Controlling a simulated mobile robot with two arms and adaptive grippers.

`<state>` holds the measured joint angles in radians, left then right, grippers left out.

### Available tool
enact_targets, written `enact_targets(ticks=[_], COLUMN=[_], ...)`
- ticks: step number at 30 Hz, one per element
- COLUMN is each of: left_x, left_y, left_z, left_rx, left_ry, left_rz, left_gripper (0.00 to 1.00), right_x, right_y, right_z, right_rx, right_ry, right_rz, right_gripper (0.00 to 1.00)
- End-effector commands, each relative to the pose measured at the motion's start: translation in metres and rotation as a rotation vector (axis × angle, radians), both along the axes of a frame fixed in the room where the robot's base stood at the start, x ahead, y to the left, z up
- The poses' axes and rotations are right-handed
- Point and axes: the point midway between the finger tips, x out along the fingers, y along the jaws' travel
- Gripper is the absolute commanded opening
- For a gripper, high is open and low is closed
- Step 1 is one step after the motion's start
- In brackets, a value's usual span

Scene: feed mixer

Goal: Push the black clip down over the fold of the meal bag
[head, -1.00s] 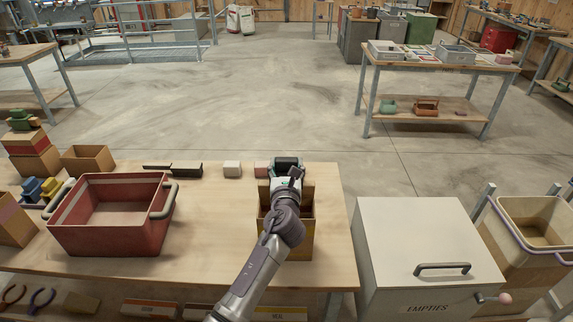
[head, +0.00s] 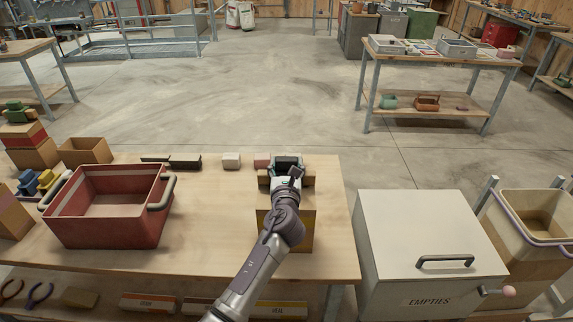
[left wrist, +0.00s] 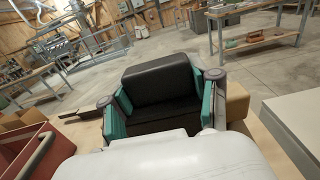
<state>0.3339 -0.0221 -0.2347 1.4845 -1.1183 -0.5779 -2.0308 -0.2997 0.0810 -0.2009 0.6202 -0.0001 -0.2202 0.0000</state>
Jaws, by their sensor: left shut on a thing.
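My left gripper (head: 287,163) is over the far end of the meal bag, near the far edge of the bench. It is shut on the black clip (left wrist: 160,85), which sits between its teal fingertips in the left wrist view. The clip also shows dark in the head view. The tan meal bag (head: 303,238) with a yellow band stands on the bench under my left wrist. My arm hides much of the bag, and I cannot tell whether the clip touches the fold. My right gripper is out of view.
A red bin (head: 110,225) stands left on the bench. A white "EMPTIES" box (head: 415,235) is to the right. Bench between bin and bag is clear.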

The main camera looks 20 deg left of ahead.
Motion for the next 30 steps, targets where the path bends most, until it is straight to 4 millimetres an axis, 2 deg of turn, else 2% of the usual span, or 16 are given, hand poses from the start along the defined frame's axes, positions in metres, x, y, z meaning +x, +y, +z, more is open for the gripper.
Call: enact_targets(ticks=[10,11,15,30], left_x=[0.0,0.0,0.0,0.0001], left_y=[0.0002,0.0002,0.0002,0.0001], left_z=[0.0002,0.0002,0.0003,0.0002], left_rx=[0.0,0.0,0.0,0.0], left_ry=[0.0,0.0,0.0,0.0], left_rz=[0.0,0.0,0.0,0.0], left_gripper=[0.33,0.66,0.89,0.9], right_x=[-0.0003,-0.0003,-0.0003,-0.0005], right_y=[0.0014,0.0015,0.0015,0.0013], right_z=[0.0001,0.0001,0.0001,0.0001], right_rx=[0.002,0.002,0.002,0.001], right_ry=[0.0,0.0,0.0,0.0], right_rz=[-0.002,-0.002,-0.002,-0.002], right_gripper=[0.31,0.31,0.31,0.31])
